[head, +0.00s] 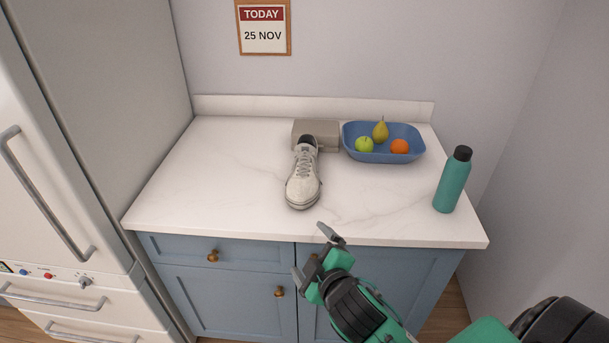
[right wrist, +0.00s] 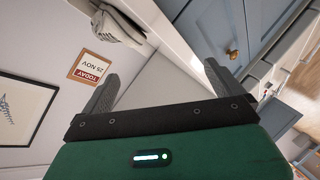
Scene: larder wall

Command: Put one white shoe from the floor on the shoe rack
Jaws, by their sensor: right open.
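One white shoe (head: 303,180) is on the white counter (head: 230,190), its toe towards me and its heel end against a low grey-beige block (head: 328,132). It also shows at the top of the right wrist view (right wrist: 118,26). My right gripper (head: 315,257) is open and empty, in front of the counter's front edge, below the shoe in the head view and apart from it. Its two fingers show spread in the right wrist view (right wrist: 160,78). My left gripper is out of view. I see no shoe rack that I can name for sure, and no shoe on the floor.
A blue bowl (head: 362,153) with a pear, a green apple and an orange stands at the back right of the counter. A teal bottle (head: 451,184) stands at the right edge. A fridge (head: 95,130) bounds the left. The counter's left part is clear.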

